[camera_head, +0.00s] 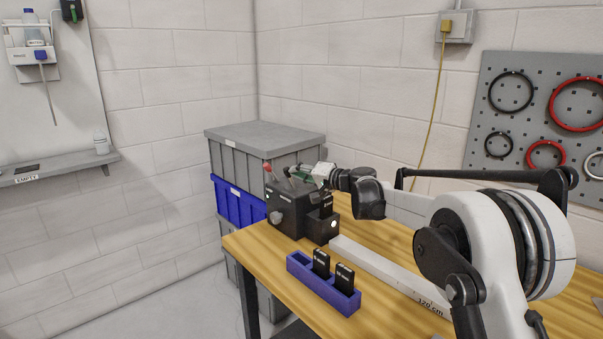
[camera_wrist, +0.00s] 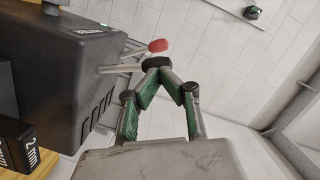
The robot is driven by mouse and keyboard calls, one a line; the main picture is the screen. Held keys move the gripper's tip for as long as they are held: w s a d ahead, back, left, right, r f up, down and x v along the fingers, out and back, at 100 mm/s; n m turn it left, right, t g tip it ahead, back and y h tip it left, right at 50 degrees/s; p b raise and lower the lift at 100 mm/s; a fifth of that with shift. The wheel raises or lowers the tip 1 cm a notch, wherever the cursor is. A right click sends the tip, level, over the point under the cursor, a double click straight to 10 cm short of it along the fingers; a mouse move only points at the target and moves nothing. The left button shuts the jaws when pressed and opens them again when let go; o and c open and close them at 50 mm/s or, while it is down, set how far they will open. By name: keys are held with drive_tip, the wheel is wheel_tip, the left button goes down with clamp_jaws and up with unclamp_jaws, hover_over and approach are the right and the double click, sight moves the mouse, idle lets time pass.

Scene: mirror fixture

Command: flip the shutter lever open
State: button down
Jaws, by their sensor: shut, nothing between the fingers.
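The fixture is a dark grey box (camera_head: 288,212) on the wooden bench; its side fills the left of the wrist view (camera_wrist: 65,70). A thin pale lever with a red knob (camera_head: 267,168) rises from its top, and the red knob (camera_wrist: 158,45) shows just beyond my fingertips in the wrist view. A second pale rod (camera_wrist: 120,69) ends close beside the fingertips. My gripper (camera_wrist: 157,63), with green finger links, is shut and empty above the fixture. I cannot tell whether its tips touch the lever or the rod.
A blue rack (camera_head: 318,288) with two black blocks sits nearer. A long pale bar (camera_head: 385,268) lies on the bench. Grey and blue crates (camera_head: 238,200) stand behind, against the block wall.

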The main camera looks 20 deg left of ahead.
drive_tip(key=shift+w+d+r, duration=0.15)
drive_tip(key=shift+w+d, duration=0.1)
drive_tip(key=shift+d, duration=0.05)
drive_tip(key=w+v, duration=0.3)
drive_tip(key=v, duration=0.9)
drive_tip(key=shift+s+d+r, duration=0.3)
drive_tip(key=shift+s+d, duration=0.1)
drive_tip(key=shift+s, duration=0.15)
